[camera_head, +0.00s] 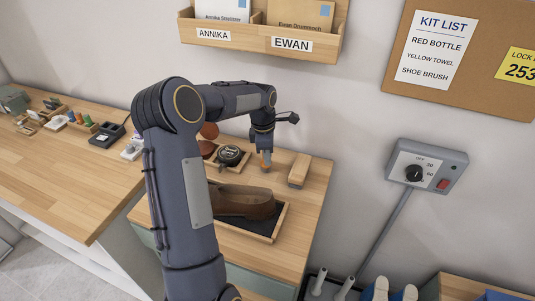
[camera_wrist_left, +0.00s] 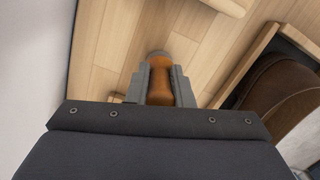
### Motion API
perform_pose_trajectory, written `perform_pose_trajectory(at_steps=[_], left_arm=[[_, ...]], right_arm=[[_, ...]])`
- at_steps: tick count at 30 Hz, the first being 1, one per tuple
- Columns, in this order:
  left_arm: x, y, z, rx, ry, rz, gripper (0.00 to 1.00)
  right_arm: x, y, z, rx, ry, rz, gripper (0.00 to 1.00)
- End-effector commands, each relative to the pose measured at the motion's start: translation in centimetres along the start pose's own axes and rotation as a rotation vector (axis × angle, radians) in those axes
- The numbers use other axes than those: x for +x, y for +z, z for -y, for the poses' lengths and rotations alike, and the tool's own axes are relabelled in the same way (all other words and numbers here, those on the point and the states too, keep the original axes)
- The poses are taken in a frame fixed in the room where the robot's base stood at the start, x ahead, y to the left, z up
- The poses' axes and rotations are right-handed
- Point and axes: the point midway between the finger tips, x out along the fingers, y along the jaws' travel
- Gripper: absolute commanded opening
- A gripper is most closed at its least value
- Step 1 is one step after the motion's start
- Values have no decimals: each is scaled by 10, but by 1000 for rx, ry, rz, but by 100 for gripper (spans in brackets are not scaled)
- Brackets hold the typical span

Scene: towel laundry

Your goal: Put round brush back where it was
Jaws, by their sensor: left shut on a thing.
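My left gripper (camera_head: 264,150) is shut on the round brush (camera_head: 266,162), over the wooden table with the shoe. In the left wrist view the orange-brown handle of the brush (camera_wrist_left: 160,78) sits between the two grey fingers (camera_wrist_left: 160,88). Its lower end is hard to make out, so I cannot tell whether it touches the table. A small wooden tray (camera_head: 246,168) with a dark round tin (camera_head: 230,154) lies just left of the gripper. My right gripper is not in view.
A brown shoe (camera_head: 245,201) lies in a dark-lined tray (camera_head: 281,220) in front of the gripper. A pale wooden block (camera_head: 299,170) lies to its right. A letter rack (camera_head: 259,42) and a control box (camera_head: 427,166) hang on the wall. Bare tabletop (camera_head: 313,195) shows at right.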

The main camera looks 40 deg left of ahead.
Motion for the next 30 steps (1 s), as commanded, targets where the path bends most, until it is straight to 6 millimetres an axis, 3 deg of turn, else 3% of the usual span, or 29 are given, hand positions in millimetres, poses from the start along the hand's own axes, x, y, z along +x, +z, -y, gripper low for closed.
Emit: perform_pose_trajectory(at_steps=[5, 6, 10, 22, 30], left_arm=[[5, 0, 0, 1, 0, 0, 0], [3, 0, 0, 1, 0, 0, 25], [3, 0, 0, 0, 0, 0, 42], [-6, 0, -1, 0, 3, 0, 42], [-60, 1, -1, 0, 6, 1, 42]], right_arm=[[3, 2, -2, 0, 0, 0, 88], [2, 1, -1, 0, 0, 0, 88], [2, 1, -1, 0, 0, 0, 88], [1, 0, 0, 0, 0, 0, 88], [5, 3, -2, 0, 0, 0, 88]])
